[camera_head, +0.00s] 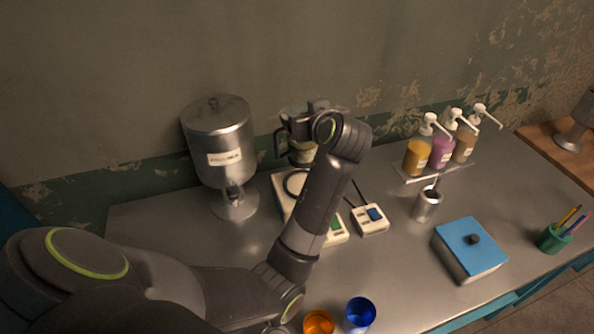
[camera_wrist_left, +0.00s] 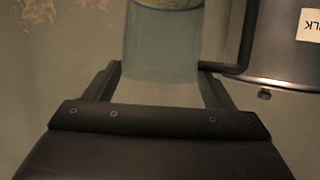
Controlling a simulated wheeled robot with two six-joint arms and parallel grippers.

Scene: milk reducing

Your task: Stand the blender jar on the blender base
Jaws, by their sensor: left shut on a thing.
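The clear blender jar (camera_head: 302,153) with a dark handle is above the back of the blender base, partly hidden by my left arm. My left gripper (camera_wrist_left: 160,92) is shut on the jar; in the left wrist view the translucent jar (camera_wrist_left: 162,45) is between its fingers. The pale blender base (camera_head: 281,186) with a round seat and a green switch stands on the metal table, its middle covered by my arm. I cannot tell how large the gap between jar and seat is. My right gripper is not in view.
A steel milk dispenser (camera_head: 220,145) stands close left of the base. A white switch box (camera_head: 369,220) is to its right. Pump bottles (camera_head: 440,150), a small metal cup (camera_head: 427,205), a blue-lidded box (camera_head: 470,250) and orange (camera_head: 318,323) and blue (camera_head: 359,313) cups stand around.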

